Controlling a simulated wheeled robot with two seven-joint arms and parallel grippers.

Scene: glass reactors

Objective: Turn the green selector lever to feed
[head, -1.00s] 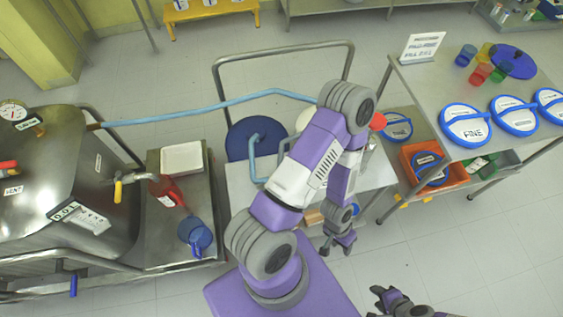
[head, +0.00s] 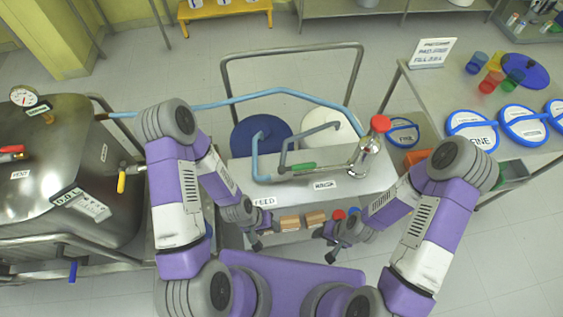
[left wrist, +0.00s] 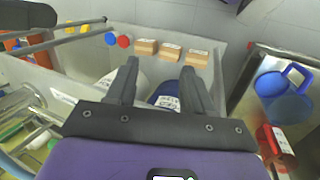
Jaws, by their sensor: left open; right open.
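The green selector lever (head: 303,167) lies on the steel cart top, at the pipework. A FEED label (head: 265,201) is to its lower left and a second label (head: 324,184), too small to read surely, is to its lower right. The lever's handle lies closer to the second label. My left gripper (head: 254,242) is open and empty, in front of the cart's near edge below the FEED label; its spread fingers show in the left wrist view (left wrist: 158,85). My right gripper (head: 327,243) is open and empty, also in front of the near edge. Neither touches the lever.
A blue pipe (head: 262,97) runs from the steel vessel (head: 60,165) to the cart. A metal fitting with a red knob (head: 380,123) stands at the cart's right. A blue drum (head: 248,135) is behind. Wooden blocks (head: 290,222) sit low in front.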

